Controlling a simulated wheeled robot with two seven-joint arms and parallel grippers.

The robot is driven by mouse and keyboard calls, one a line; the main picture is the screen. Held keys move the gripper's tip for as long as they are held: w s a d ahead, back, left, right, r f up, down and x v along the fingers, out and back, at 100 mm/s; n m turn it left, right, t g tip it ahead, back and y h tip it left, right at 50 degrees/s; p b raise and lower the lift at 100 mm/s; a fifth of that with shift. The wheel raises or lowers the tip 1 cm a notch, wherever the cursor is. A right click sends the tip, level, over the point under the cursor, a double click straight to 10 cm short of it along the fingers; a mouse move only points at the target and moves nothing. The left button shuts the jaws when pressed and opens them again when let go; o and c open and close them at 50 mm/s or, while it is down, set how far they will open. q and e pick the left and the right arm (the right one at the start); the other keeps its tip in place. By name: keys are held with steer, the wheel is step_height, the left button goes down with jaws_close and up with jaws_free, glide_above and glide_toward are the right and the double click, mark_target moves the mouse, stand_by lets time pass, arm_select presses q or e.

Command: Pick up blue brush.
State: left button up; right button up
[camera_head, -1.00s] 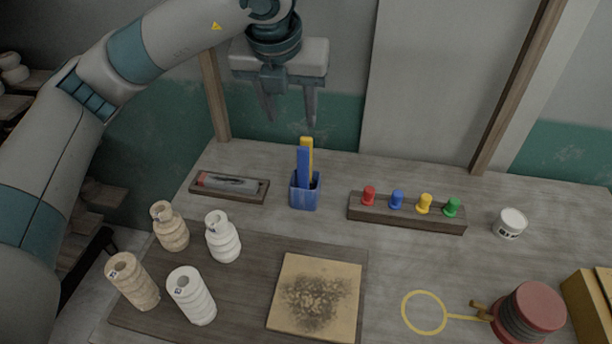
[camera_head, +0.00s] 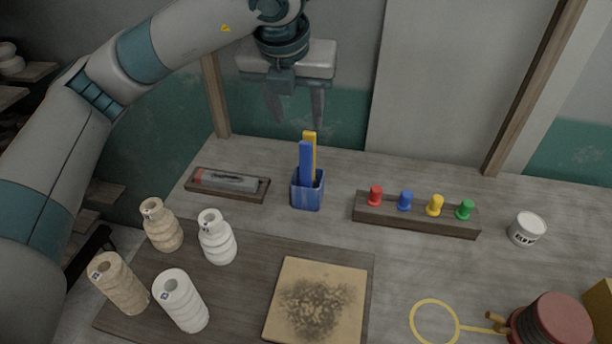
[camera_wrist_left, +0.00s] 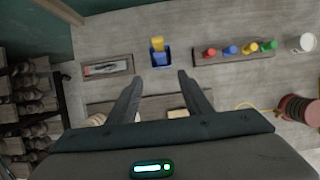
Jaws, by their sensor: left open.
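A blue brush (camera_head: 306,163) stands upright in a small blue cup (camera_head: 307,195) on the table, with a yellow brush (camera_head: 311,144) just behind it. In the left wrist view the blue brush (camera_wrist_left: 157,58) shows in the cup, beyond and between my fingers. My right gripper is not in view.
A tray with a grey tool (camera_head: 228,182) lies left of the cup. A wooden rack (camera_head: 417,217) with coloured pegs and a white tin (camera_head: 526,229) stand to the right. Several ribbed bottles (camera_head: 181,301) and a dusty tan board (camera_head: 316,303) are in front.

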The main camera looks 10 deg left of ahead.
arm_select(q)
steer(key=f, duration=0.1)
steer(key=p, duration=0.5)
glide_toward(305, 154)
steer(key=x, duration=0.6)
steer(key=shift+w+f, duration=0.15)
steer(key=shift+f, duration=0.15)
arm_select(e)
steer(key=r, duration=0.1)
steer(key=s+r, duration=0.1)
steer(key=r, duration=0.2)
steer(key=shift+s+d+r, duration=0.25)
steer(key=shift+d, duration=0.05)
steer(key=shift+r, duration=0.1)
